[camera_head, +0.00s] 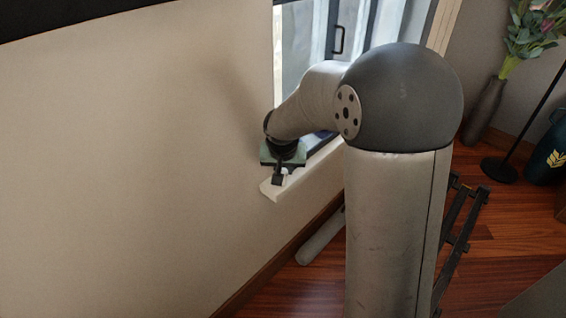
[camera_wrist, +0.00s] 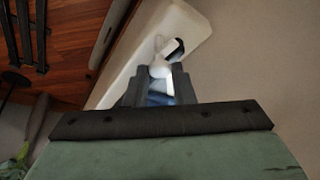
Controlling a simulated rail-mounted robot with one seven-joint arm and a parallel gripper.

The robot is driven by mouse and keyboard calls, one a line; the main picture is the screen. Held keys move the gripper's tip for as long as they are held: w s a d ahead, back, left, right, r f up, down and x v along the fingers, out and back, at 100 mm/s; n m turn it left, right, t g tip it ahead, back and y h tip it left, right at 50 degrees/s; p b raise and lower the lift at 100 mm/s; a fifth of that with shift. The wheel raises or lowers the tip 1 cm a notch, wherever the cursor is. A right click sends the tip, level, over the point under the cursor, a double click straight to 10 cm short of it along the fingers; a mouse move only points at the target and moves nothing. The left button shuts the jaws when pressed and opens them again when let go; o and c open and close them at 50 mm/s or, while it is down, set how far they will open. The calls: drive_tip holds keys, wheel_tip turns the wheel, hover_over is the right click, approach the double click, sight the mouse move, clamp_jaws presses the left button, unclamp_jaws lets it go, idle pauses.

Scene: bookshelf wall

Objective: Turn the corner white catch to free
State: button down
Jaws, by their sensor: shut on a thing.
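The white catch (camera_wrist: 160,67) sits at the end of the pale window sill (camera_wrist: 136,52), close to its corner. A small white bit of the catch (camera_head: 285,171) shows beside my fingers in the head view. My gripper (camera_wrist: 161,80) is shut on the catch, with its dark fingers on either side of the rounded white end. In the head view my gripper (camera_head: 278,180) reaches down to the sill's near end. The fingers hide part of the catch, and I cannot tell its exact turn angle.
The window (camera_head: 386,27) rises behind my arm, with a plain beige wall (camera_head: 130,150) to the left. A vase with flowers (camera_head: 486,105), a dark stand base (camera_head: 499,169) and a dark blue container (camera_head: 549,152) stand at right on the wooden floor.

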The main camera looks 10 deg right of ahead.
drive_tip(key=shift+n+p, duration=0.35)
drive_tip(key=shift+n, duration=0.25)
drive_tip(key=c, duration=1.2)
unclamp_jaws()
drive_tip(key=shift+c, duration=0.2)
drive_tip(key=shift+r, duration=0.15)
drive_tip(key=p+v, duration=0.3)
drive_tip(key=v, duration=1.4)
drive_tip(key=shift+s+d+p, duration=0.3)
drive_tip(key=shift+p, duration=0.1)
